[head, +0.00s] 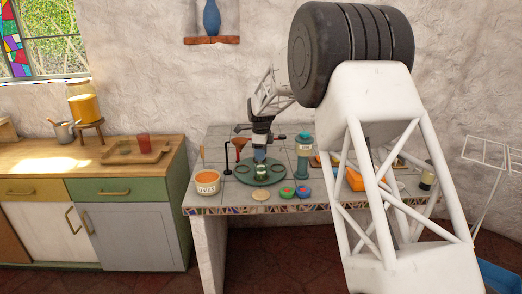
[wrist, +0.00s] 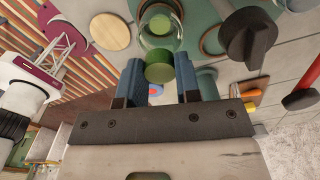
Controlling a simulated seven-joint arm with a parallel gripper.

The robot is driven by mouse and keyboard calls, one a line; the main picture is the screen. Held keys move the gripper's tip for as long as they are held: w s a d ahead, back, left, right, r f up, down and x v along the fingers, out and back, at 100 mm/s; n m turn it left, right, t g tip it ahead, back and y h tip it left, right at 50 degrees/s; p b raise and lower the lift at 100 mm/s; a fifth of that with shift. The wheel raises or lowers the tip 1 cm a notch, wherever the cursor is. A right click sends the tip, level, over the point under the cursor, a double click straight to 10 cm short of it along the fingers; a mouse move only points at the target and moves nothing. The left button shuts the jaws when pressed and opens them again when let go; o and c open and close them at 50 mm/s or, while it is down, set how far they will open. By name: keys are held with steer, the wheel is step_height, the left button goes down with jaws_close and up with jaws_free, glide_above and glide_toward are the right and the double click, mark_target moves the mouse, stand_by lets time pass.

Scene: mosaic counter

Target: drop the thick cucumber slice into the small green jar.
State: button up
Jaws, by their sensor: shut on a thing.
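My gripper (head: 260,146) is over the table, with its two blue fingers (wrist: 160,82) showing in the wrist view. It is shut on the thick cucumber slice (wrist: 182,70), a green piece between the fingers. The small green jar (wrist: 158,22), of clear greenish glass, lies just beyond the fingertips in the wrist view. The slice appears close to the jar's mouth and overlaps it in the picture; I cannot tell whether it is inside. In the head view the jar (head: 260,170) stands on a round green tray (head: 275,181), directly below my gripper.
A tan disc (head: 261,195) and two small colourful round things (head: 295,192) lie near the front edge. A teal grinder (head: 303,146) stands right of my gripper, with orange things (head: 354,180) farther right.

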steer(key=shift+f, duration=1.3)
steer(key=shift+f, duration=0.35)
stand_by(0.7)
steer(key=o, duration=1)
steer(key=shift+r, duration=0.1)
steer(key=shift+r, duration=3.4)
